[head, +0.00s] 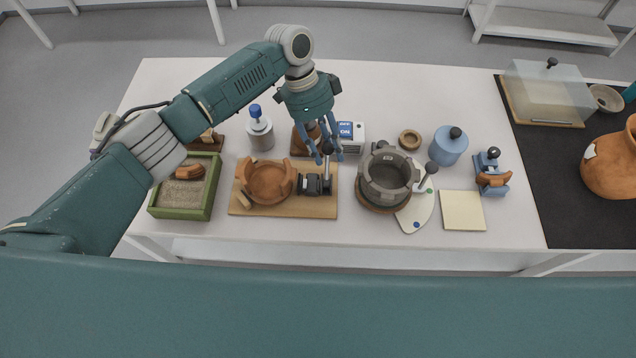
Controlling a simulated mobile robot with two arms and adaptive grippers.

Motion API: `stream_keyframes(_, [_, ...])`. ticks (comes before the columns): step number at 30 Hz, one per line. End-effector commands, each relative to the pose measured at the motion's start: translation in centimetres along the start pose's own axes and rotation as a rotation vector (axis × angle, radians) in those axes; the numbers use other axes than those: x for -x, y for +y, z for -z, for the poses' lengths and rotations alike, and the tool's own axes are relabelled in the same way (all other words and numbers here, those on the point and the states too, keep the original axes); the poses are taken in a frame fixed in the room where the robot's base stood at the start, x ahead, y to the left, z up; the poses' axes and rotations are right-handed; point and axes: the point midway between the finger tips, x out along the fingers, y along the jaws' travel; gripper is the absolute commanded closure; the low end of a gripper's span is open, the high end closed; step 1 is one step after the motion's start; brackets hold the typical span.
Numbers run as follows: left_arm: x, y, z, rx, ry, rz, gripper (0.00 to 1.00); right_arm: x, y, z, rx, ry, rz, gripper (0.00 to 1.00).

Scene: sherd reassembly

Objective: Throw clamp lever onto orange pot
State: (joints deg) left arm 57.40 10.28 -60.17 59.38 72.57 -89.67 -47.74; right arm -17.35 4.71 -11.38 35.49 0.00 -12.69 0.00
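The orange pot (267,183) is an open, broken-rimmed bowl standing on a wooden board (285,210). A dark grey clamp (316,185) sits on the same board, just right of the pot. Its lever (325,163) stands nearly upright with a black knob on top. My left gripper (328,158) points down over the clamp, its fingers spread on either side of the lever's knob. Whether the fingers touch the knob I cannot tell. My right gripper is not in view.
A green sand tray (183,215) stands left of the board. A grey ring-shaped vessel (388,178) stands to the right, with a white palette (416,215) beside it. A grey bottle (260,135) and a white box (351,137) stand behind. The table's back is clear.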

Motion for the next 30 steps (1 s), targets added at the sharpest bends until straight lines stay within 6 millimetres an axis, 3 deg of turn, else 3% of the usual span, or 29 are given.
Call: stream_keyframes(30, [0.6,4.2,0.1,-0.052,-0.001,0.162,0.65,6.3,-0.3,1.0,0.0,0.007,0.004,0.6])
